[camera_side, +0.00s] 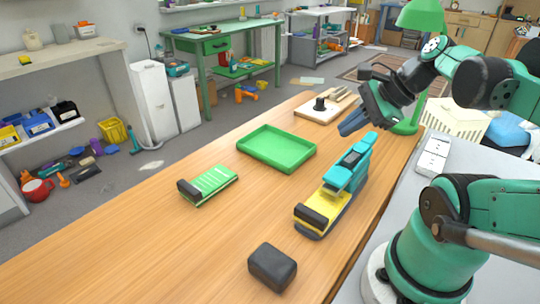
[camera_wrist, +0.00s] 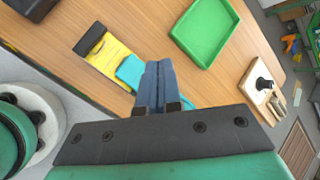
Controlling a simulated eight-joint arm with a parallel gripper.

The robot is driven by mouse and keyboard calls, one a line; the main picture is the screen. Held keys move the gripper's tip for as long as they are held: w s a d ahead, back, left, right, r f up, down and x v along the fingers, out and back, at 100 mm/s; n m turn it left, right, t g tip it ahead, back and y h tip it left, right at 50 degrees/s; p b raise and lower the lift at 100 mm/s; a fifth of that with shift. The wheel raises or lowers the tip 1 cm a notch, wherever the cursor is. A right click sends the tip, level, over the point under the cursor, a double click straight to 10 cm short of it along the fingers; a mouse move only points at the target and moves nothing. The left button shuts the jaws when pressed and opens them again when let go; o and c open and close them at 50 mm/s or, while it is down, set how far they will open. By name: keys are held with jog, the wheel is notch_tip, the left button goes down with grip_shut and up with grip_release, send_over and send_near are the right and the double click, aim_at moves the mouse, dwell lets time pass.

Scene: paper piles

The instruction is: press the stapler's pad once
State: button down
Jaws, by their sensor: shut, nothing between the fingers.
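The stapler is on the right part of the wooden table. It has a teal upper arm with a dark pad (camera_side: 353,157), and a yellow sheet with a black block (camera_side: 312,219) lies at its near end. In the wrist view the stapler's teal part (camera_wrist: 131,72) is partly hidden behind my fingers, and the yellow sheet (camera_wrist: 112,58) shows to its left. My gripper (camera_side: 352,127) is shut and empty, above the far end of the stapler and apart from it. The shut fingers also show in the wrist view (camera_wrist: 158,75).
A green tray (camera_side: 277,149) stands left of the stapler. A green striped pile with a black block (camera_side: 209,185) lies further left. A dark block (camera_side: 272,267) sits near the front. A board with a black knob (camera_side: 320,105) is at the back. Bare table (camera_side: 150,240) lies front left.

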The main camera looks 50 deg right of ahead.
send_over(334, 173)
jog(key=s, duration=0.1)
jog(key=f, duration=0.6)
jog(key=shift+s+d+f, duration=0.1)
jog(key=shift+d, duration=0.15)
jog(key=shift+f, duration=0.5)
jog(key=shift+f, duration=0.15)
dwell(1.1)
jog(key=shift+f, duration=0.3)
jog(key=shift+a+f, duration=0.15)
jog(key=shift+f, duration=0.6)
dwell(0.7)
dwell(0.4)
jog(key=shift+s+a+r, duration=0.15)
jog(key=shift+s+r, duration=0.05)
jog(key=shift+r, duration=0.8)
jog(key=shift+r, duration=0.1)
